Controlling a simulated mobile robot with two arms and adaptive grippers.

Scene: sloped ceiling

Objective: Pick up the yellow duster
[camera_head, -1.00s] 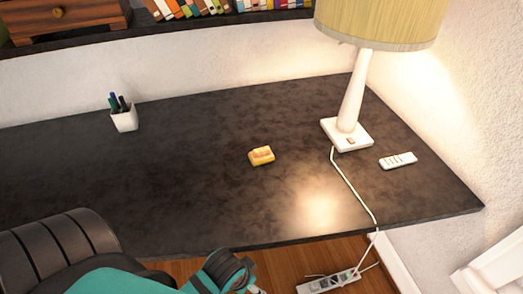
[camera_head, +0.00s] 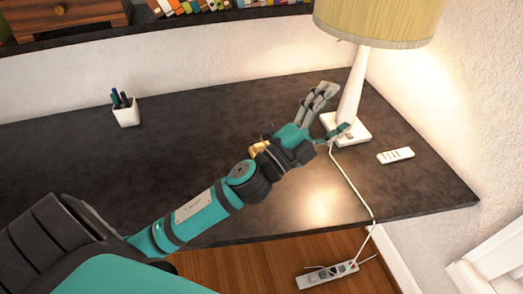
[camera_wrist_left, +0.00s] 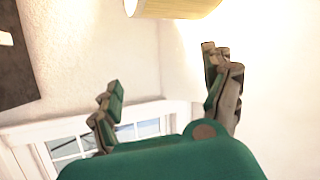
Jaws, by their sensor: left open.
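The yellow duster (camera_head: 257,147) lies on the dark desk and is mostly hidden behind my left wrist in the head view. Only a small yellow part of it shows. My left gripper (camera_head: 336,108) is open and empty, with its fingers spread beside the lamp's stem, to the right of the duster. In the left wrist view the open fingers (camera_wrist_left: 163,70) point toward the wall and lampshade, and the duster is not seen there. Whether the fingers touch the lamp cannot be told. My right gripper is not in view.
A white lamp (camera_head: 351,95) stands on the desk (camera_head: 200,118), its cord running over the front edge to a power strip (camera_head: 327,275). A white remote (camera_head: 395,156) lies right of it. A pen cup (camera_head: 125,114) stands at the left. The desk's middle left is clear.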

